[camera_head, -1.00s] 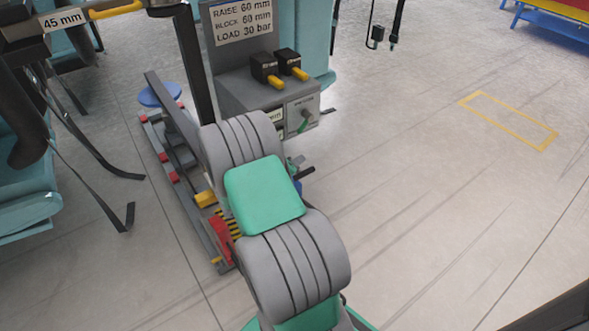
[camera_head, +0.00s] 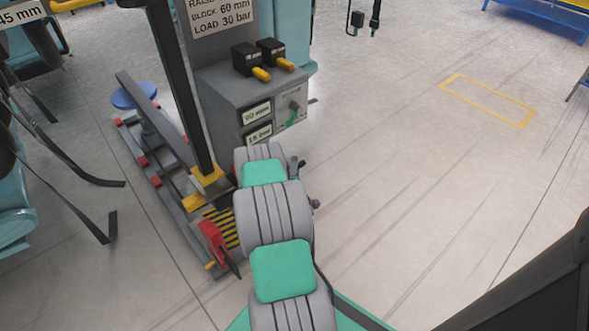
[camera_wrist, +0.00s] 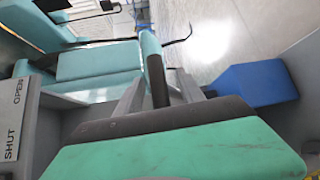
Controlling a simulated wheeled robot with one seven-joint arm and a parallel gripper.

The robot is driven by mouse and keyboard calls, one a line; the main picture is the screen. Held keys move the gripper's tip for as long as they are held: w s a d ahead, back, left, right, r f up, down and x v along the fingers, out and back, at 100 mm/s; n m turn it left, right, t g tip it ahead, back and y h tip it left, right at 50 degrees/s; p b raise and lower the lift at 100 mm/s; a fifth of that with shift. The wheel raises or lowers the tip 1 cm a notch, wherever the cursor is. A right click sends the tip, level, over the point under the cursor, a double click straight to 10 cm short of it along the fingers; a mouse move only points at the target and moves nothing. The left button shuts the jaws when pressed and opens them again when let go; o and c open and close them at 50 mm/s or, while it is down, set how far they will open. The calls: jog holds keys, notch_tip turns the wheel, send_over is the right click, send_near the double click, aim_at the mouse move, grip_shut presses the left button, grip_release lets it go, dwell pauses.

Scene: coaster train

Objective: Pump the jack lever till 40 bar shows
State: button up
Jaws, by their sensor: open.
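A long black bar (camera_head: 180,85), probably the jack lever, stands nearly upright in a yellow socket (camera_head: 207,181) at the jack. The jack (camera_head: 134,160) has a low railed base with red blocks and a blue disc (camera_head: 134,96). My gripper (camera_wrist: 160,76) is open in the wrist view, with its two grey fingers pointing away. A dark bar shows between them; I cannot tell whether it is the lever or whether they touch it. In the head view my arm hides the gripper.
A grey cabinet (camera_head: 225,88) carries two black boxes with yellow handles and a green-handled valve (camera_head: 292,114). Its sign reads "LOAD 30 bar". A "SHUT/OPEN" plate (camera_wrist: 13,130) and a blue block (camera_wrist: 250,82) flank my gripper.

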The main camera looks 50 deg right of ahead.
jog(key=shift+w+d, duration=0.1)
jog(key=shift+w, duration=0.05)
jog(key=shift+c, duration=0.5)
jog(key=c, duration=0.9)
grip_shut()
jog(key=shift+r, duration=0.1)
